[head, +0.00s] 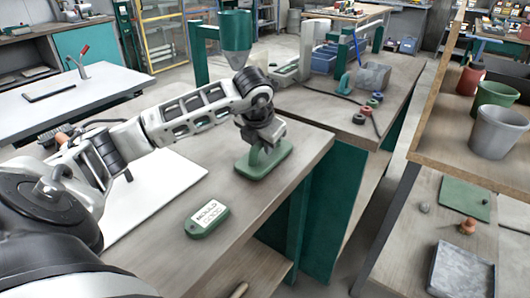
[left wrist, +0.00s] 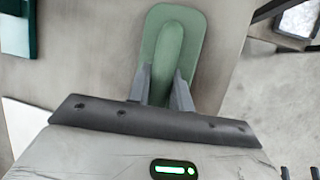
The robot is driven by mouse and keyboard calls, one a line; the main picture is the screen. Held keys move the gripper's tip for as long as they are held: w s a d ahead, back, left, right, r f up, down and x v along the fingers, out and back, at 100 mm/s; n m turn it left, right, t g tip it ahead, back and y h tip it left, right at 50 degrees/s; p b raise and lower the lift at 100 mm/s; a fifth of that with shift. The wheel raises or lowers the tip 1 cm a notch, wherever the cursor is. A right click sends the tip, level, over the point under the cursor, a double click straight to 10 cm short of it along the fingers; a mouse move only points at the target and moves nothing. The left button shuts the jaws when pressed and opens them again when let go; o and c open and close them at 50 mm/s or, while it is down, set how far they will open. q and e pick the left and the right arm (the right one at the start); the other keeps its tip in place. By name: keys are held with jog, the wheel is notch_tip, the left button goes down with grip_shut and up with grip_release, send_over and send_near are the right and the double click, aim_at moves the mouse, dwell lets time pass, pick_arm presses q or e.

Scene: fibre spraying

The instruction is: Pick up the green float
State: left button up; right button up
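The green float (head: 264,162) lies flat on the wooden bench near its right edge, with its handle upward. My left gripper (head: 262,136) is at the top of the handle. In the left wrist view the float (left wrist: 202,38) runs away from me, and the fingers of my left gripper (left wrist: 164,88) lie close along both sides of its handle. The fingers look shut on the handle, and the base appears to rest on the bench. My right gripper is not in view.
A green labelled mould-release block (head: 208,217) lies nearer on the same bench (head: 285,211). A white sheet (head: 155,195) lies left of it. A green funnel (head: 235,35) stands behind. A shelf with pots (head: 497,132) is at the right, across a floor gap.

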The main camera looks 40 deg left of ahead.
pick_arm(q)
grip_shut()
jog(key=shift+r, duration=0.2)
